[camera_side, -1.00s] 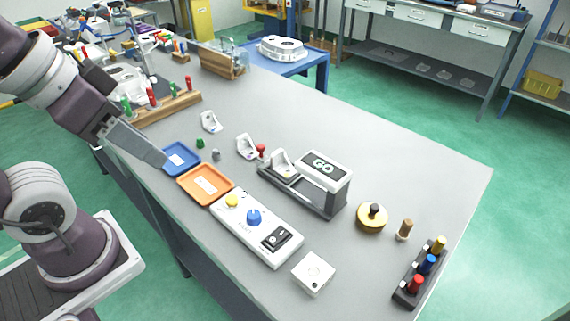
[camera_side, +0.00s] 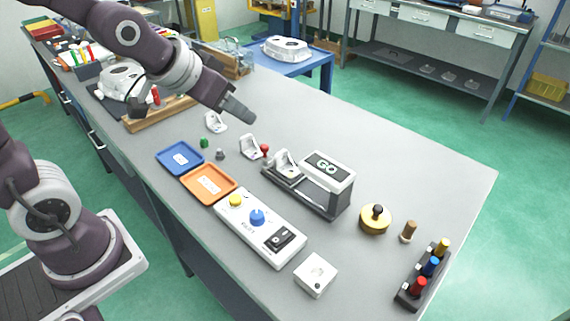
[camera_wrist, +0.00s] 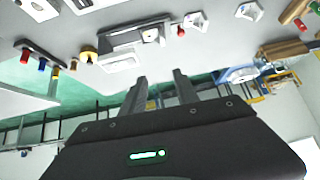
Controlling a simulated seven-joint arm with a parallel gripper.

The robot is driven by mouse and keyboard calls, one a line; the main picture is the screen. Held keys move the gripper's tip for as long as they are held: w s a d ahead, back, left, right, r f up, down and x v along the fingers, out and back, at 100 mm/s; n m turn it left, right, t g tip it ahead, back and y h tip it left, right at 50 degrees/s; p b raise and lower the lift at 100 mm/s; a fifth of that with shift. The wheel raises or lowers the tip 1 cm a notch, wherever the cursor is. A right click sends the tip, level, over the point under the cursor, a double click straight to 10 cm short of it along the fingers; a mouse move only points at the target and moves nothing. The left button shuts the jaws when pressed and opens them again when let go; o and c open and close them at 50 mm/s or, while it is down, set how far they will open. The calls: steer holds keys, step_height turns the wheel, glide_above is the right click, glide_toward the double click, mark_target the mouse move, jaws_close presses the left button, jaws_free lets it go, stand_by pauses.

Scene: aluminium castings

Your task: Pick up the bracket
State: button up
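Several white L-shaped brackets show. One bracket (camera_side: 215,122) stands at the back of the bench, a second bracket (camera_side: 250,147) stands nearer, and a third bracket (camera_side: 285,161) sits in the dark fixture (camera_side: 325,204) with the GO block. In the wrist view the two loose brackets (camera_wrist: 249,11) (camera_wrist: 195,21) and the fixture bracket (camera_wrist: 152,35) are near the top edge. My gripper (camera_side: 241,110) is in the air above and beyond the brackets, touching none. In the wrist view its two fingers (camera_wrist: 160,88) are apart with nothing between them.
A red-topped pin (camera_side: 265,150) stands between the second bracket and the fixture. Blue (camera_side: 160,160) and orange (camera_side: 190,187) trays and a control box (camera_side: 272,220) lie in front. A wooden rack (camera_side: 150,119) is at left. The bench's back right is clear.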

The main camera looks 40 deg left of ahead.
steer(key=w+a+f+t, duration=0.2)
steer(key=w+f, duration=0.6)
steer(key=w, duration=0.1)
glide_above(280, 153)
steer(key=s, duration=0.2)
step_height(280, 153, down, 4)
steer(key=f+t, duration=0.1)
steer(key=f, duration=0.1)
steer(key=f+t, duration=0.1)
steer(key=f, duration=0.3)
steer(key=shift+w+f+t+h, duration=0.25)
steer(key=shift+f+t+h, duration=0.05)
steer(key=shift+f+t, duration=0.1)
steer(key=shift+s+f, duration=0.1)
steer(key=shift+f, duration=0.15)
steer(key=shift+t, duration=0.3)
steer(key=x, duration=0.7)
steer(key=shift+a+r, duration=0.1)
steer(key=shift+r, duration=0.05)
jaws_close()
